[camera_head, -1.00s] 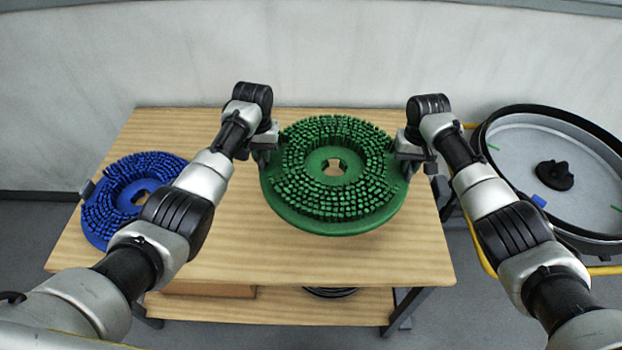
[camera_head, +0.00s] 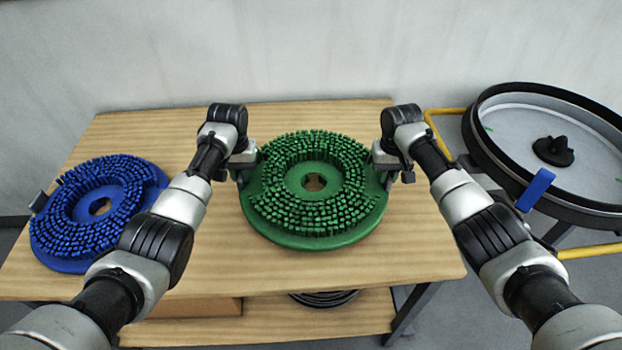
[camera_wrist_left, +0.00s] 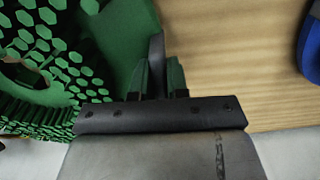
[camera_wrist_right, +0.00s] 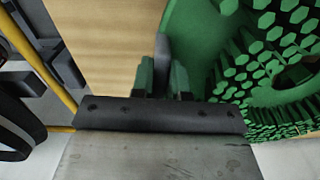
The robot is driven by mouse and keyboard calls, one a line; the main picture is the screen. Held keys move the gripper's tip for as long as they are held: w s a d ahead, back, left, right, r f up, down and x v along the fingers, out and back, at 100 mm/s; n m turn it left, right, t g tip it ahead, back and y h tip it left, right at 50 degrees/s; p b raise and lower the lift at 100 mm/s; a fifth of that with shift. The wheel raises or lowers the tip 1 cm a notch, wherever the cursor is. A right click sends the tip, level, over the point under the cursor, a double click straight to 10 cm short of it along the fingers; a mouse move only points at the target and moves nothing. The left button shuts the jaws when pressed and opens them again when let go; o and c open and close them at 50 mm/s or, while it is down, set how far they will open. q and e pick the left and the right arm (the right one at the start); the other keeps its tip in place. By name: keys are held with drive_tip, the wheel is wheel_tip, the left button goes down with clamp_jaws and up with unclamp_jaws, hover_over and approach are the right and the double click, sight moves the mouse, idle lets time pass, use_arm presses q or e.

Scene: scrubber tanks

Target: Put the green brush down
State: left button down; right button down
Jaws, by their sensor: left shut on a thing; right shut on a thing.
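The green brush (camera_head: 318,240) is a round disc with bristles facing up and a hole in the middle. It is level over the wooden table (camera_head: 420,225), very low or touching; I cannot tell which. My left gripper (camera_head: 243,172) is shut on its left rim and my right gripper (camera_head: 384,172) is shut on its right rim. The brush's rim also shows at the jaws in the left wrist view (camera_wrist_left: 120,40) and the right wrist view (camera_wrist_right: 195,40). The underside of the brush is hidden.
A blue brush (camera_head: 75,262) lies on the table's left side. A round tank (camera_head: 490,165) with a black hub (camera_head: 553,151), a blue tab (camera_head: 536,190) and a yellow rail (camera_head: 590,251) stands at the right. A lower shelf (camera_head: 250,325) holds a box and dark discs. Table behind the brush is clear.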

sight(385, 187)
use_arm(q)
drive_tip(key=shift+r, duration=0.2)
use_arm(e)
drive_tip(key=shift+r, duration=0.2)
use_arm(q)
drive_tip(key=shift+f, duration=0.15)
use_arm(e)
drive_tip(key=shift+f, duration=0.2)
